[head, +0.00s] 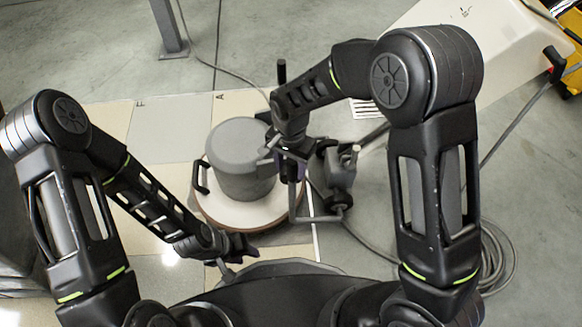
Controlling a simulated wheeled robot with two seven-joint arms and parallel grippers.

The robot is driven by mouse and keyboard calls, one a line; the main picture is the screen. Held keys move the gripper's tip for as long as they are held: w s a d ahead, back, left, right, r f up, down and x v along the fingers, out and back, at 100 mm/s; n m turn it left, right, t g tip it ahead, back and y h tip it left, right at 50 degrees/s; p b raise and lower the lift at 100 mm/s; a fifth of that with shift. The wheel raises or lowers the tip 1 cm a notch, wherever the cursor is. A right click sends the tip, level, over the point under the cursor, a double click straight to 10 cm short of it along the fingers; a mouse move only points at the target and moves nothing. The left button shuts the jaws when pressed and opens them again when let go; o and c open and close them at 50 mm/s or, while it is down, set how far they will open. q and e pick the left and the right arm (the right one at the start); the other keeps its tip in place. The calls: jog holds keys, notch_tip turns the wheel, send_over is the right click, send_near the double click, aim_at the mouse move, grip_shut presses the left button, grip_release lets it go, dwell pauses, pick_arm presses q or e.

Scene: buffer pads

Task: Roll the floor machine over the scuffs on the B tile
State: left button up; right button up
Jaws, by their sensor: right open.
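The floor machine (240,150) stands in the middle of the view, with a grey motor drum on a wide round pale base (232,211) and a black loop on its left side. Its wheeled frame (341,172) is on the right. My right gripper (287,158) is at the frame beside the drum, jaws open, fingers partly hidden by the wrist. My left gripper (240,250) is low, just in front of the base; its jaw opening is unclear. Pale tiles (163,127) lie under and around the machine. Letters F and A are readable. No B letter or scuffs can be made out.
A cable (365,243) runs along the floor to a coil (497,262) at right. A white slab-like body (520,40) and a yellow item (572,75) are top right. A grey post (168,30) stands at the back. Tiles left of the machine are partly clear.

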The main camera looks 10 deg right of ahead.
notch_tip(320, 180, up, 6)
jog(key=shift+f+p, duration=0.15)
jog(key=shift+p, duration=0.55)
